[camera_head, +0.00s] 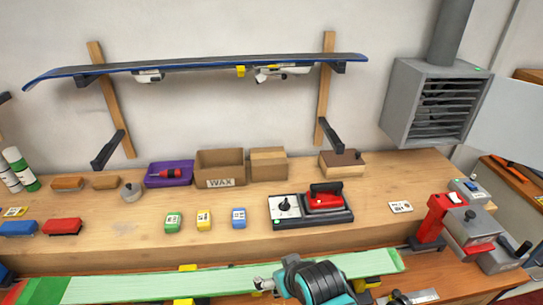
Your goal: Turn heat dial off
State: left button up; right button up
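A wax iron station (338,217) with a black base stands on the bench right of the middle. A red iron (325,198) with a black handle sits on its right part. A black knob (285,205), which looks like the heat dial, stands on the silver plate at its left. The dial's setting is too small to read. A small green spot shows on the plate below the knob.
Yellow, green and blue wax blocks (204,219) lie left of the station. A white card (400,207) and a red clamp-like device (436,220) are to its right.

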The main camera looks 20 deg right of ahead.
aim_at(283, 206)
jog(key=z, duration=1.15)
